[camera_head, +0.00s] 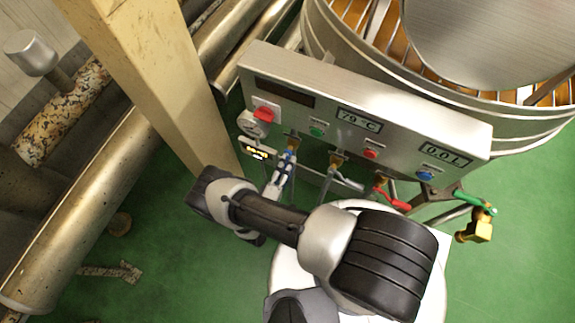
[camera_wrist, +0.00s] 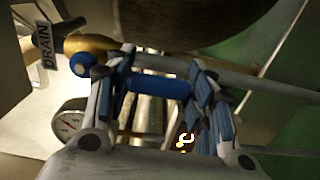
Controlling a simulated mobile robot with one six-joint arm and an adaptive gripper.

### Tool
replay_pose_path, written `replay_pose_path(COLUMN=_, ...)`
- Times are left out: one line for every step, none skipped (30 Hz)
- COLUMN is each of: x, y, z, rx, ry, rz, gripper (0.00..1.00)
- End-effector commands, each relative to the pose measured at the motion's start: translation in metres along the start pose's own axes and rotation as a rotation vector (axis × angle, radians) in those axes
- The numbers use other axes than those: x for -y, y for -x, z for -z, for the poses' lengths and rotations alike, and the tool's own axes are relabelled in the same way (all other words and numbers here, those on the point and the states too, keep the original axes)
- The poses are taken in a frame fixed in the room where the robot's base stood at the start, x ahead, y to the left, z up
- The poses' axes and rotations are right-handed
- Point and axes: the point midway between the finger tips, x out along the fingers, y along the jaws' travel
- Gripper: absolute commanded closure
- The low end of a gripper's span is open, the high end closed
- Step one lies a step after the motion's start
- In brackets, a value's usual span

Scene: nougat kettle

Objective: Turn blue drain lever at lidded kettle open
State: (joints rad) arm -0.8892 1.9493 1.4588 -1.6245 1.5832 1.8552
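The blue drain lever (camera_head: 290,157) hangs under the left part of a grey control box (camera_head: 420,112) in the head view. My gripper (camera_head: 282,172) reaches up to the lever from below. Its fingers (camera_wrist: 165,85) stand apart, one on each side; whether either touches the lever cannot be told. The kettle (camera_head: 400,75), a metal drum with a grey disc lid (camera_head: 490,40), stands behind the box.
A white lever (camera_head: 347,181), a red lever (camera_head: 394,199) and a green lever (camera_head: 474,201) sit to the right under the box. A cream post (camera_head: 160,85) stands close on the left, with large pipes (camera_head: 75,215) beyond. Green floor lies below.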

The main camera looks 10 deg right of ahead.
Motion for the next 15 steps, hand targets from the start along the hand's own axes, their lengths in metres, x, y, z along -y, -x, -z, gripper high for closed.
replay_pose_path(x=-0.0002, y=-0.0001, z=-0.0001, rx=0.000, ry=0.001, rz=-0.001, gripper=0.45)
replay_pose_path(x=-0.0002, y=-0.0001, z=-0.0001, rx=0.001, ry=0.001, rz=-0.001, gripper=0.43)
replay_pose_path(x=-0.0003, y=-0.0002, z=-0.0002, rx=0.001, ry=0.001, rz=-0.001, gripper=0.40)
replay_pose_path(x=-0.0004, y=-0.0002, z=-0.0002, rx=0.001, ry=0.002, rz=-0.001, gripper=0.38)
replay_pose_path(x=-0.0005, y=-0.0003, z=-0.0003, rx=0.001, ry=0.002, rz=-0.001, gripper=0.36)
replay_pose_path(x=-0.0005, y=-0.0003, z=-0.0003, rx=0.001, ry=0.002, rz=-0.001, gripper=0.35)
replay_pose_path(x=-0.0006, y=-0.0003, z=-0.0003, rx=0.001, ry=0.002, rz=-0.001, gripper=0.35)
replay_pose_path(x=-0.0006, y=-0.0004, z=-0.0004, rx=0.001, ry=0.002, rz=-0.002, gripper=0.35)
replay_pose_path(x=-0.0007, y=-0.0004, z=-0.0004, rx=0.001, ry=0.002, rz=-0.002, gripper=0.35)
replay_pose_path(x=-0.0007, y=-0.0004, z=-0.0004, rx=0.001, ry=0.003, rz=-0.002, gripper=0.35)
replay_pose_path(x=-0.0007, y=-0.0004, z=-0.0004, rx=0.002, ry=0.003, rz=-0.002, gripper=0.35)
replay_pose_path(x=-0.0007, y=-0.0004, z=-0.0004, rx=0.002, ry=0.003, rz=-0.002, gripper=0.35)
replay_pose_path(x=-0.0008, y=-0.0004, z=-0.0004, rx=0.002, ry=0.003, rz=-0.002, gripper=0.35)
replay_pose_path(x=-0.0008, y=-0.0004, z=-0.0004, rx=0.002, ry=0.003, rz=-0.002, gripper=0.35)
replay_pose_path(x=-0.0008, y=0.0002, z=-0.0003, rx=0.001, ry=0.003, rz=-0.002, gripper=0.35)
